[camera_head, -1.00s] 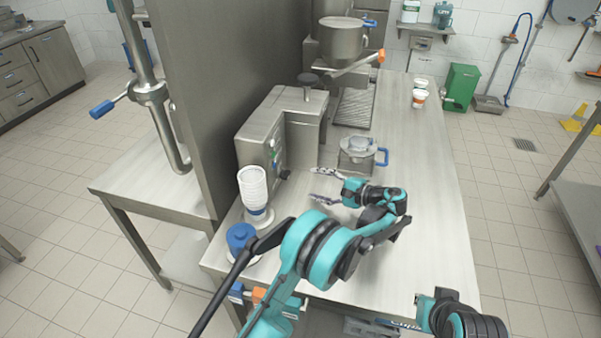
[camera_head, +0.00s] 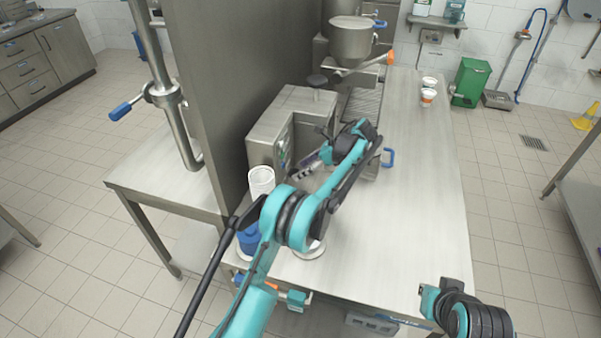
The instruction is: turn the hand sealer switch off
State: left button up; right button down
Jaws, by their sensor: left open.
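The hand sealer looks to be the grey metal box (camera_head: 272,124) on the left of the steel table, against the tall panel. Its control face, with small green and dark parts, points toward the right front. I cannot make out the switch or its position, as my arm and gripper cover part of this face. My left gripper (camera_head: 300,177) is open, with its fingers pointing left toward the lower control face. I cannot tell whether they touch it.
A stack of white cups (camera_head: 261,179) and a blue-lidded item (camera_head: 249,239) stand at the left front, close to my left arm. A hopper (camera_head: 350,42) stands behind. Two small cups (camera_head: 428,97) are at the back right. The table's right side (camera_head: 420,200) is clear.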

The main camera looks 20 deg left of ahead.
pick_arm(q)
jog(key=shift+a+f, duration=0.4)
jog(key=shift+a, duration=0.05)
jog(key=shift+c, duration=0.4)
jog(key=c, duration=1.1)
jog(key=shift+s+n+t, duration=0.2)
jog(key=shift+n+t, duration=0.1)
jog(key=shift+t, duration=0.3)
